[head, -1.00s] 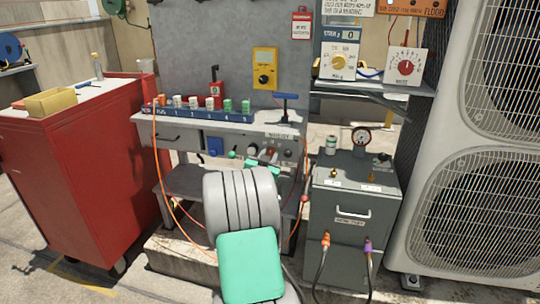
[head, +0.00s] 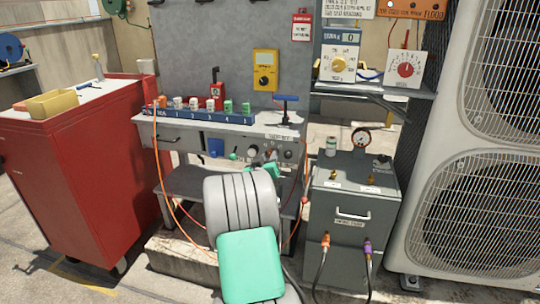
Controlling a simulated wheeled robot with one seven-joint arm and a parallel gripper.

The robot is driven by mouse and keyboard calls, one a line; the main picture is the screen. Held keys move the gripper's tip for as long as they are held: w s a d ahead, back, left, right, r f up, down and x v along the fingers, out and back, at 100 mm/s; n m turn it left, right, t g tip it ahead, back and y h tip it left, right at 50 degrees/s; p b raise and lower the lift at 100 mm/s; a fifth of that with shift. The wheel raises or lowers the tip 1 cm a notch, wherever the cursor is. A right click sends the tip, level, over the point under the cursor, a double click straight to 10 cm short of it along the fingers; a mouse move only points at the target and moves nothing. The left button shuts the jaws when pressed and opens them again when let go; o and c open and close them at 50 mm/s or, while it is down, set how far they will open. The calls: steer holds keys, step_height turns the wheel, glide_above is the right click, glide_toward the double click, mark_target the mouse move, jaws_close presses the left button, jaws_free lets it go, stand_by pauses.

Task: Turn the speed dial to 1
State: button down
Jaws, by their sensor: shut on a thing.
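My own grey and green arm covers the area just below. I cannot read which knob is marked as the speed dial, or its number. A yellow dial (head: 340,65) and a red dial (head: 405,70) sit at upper right, away from my gripper.
A blue rack (head: 205,116) of several capped bottles and a blue-handled tool (head: 286,105) stand on the bench above. A grey cabinet (head: 352,205) with a gauge is close on the right. A red cabinet (head: 75,180) stands left. Orange hoses hang in front.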

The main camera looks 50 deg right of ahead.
steer(key=shift+w+n+p, duration=0.1)
steer(key=shift+n+p, duration=0.2)
steer(key=shift+n, duration=0.8)
steer(key=c, duration=1.1)
jaws_free()
steer(key=shift+c, duration=0.2)
steer(key=p+v, duration=0.1)
steer(key=v, duration=0.7)
steer(key=shift+d, duration=0.1)
